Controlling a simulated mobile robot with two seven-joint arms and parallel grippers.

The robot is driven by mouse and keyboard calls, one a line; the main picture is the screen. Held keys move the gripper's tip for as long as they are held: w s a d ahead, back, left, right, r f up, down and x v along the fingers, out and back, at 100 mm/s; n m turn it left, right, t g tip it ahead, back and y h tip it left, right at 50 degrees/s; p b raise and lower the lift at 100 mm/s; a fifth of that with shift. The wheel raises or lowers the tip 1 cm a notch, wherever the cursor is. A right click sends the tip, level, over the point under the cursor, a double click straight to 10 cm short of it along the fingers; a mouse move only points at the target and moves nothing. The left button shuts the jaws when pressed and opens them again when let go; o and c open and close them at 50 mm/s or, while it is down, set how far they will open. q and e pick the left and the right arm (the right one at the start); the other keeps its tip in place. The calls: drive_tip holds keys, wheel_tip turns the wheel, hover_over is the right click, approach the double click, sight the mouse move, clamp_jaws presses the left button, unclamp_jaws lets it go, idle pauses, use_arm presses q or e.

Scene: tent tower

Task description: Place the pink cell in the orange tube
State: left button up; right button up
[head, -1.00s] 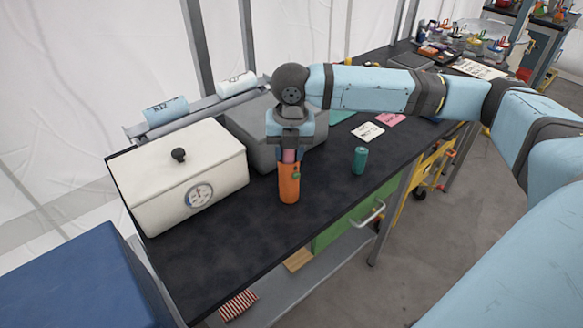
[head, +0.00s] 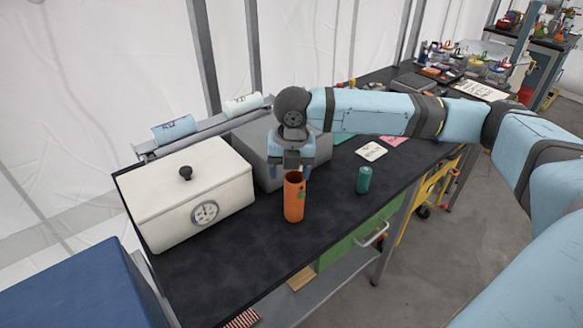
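The orange tube (head: 294,203) stands upright on the dark bench, with its open top facing up and a small green mark on its side. My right gripper (head: 291,168) is just above and behind the tube's mouth, pointing down. Its fingers look apart, with nothing pink between them. The pink cell is not visible; the inside of the tube is dark, and I cannot see down to its bottom. My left gripper is not in view.
A green cylinder (head: 363,180) stands right of the tube. A white box with a gauge (head: 163,212) is at the left, and a grey case (head: 258,150) is behind the gripper. A white card (head: 371,151) lies farther back. The bench front near the tube is clear.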

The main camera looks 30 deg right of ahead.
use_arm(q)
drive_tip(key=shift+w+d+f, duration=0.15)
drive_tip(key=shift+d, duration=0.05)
use_arm(e)
drive_tip(key=shift+g, duration=0.5)
drive_tip(key=f, duration=0.1)
drive_tip(key=s+f, duration=0.1)
drive_tip(key=f, duration=0.1)
drive_tip(key=s+f, duration=0.1)
drive_tip(key=f, duration=0.1)
drive_tip(key=shift+w, duration=0.1)
drive_tip(key=shift+r+b, duration=0.15)
drive_tip(key=shift+b, duration=0.15)
wheel_tip(320, 180, up, 7)
drive_tip(key=w+d, duration=0.1)
drive_tip(key=w, duration=0.1)
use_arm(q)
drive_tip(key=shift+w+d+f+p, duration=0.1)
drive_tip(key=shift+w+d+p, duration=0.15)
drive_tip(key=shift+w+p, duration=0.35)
use_arm(e)
wheel_tip(320, 180, up, 5)
hover_over(294, 199)
drive_tip(key=w+d, duration=0.2)
drive_tip(key=shift+w+a+r, duration=0.1)
drive_tip(key=shift+a+r, duration=0.1)
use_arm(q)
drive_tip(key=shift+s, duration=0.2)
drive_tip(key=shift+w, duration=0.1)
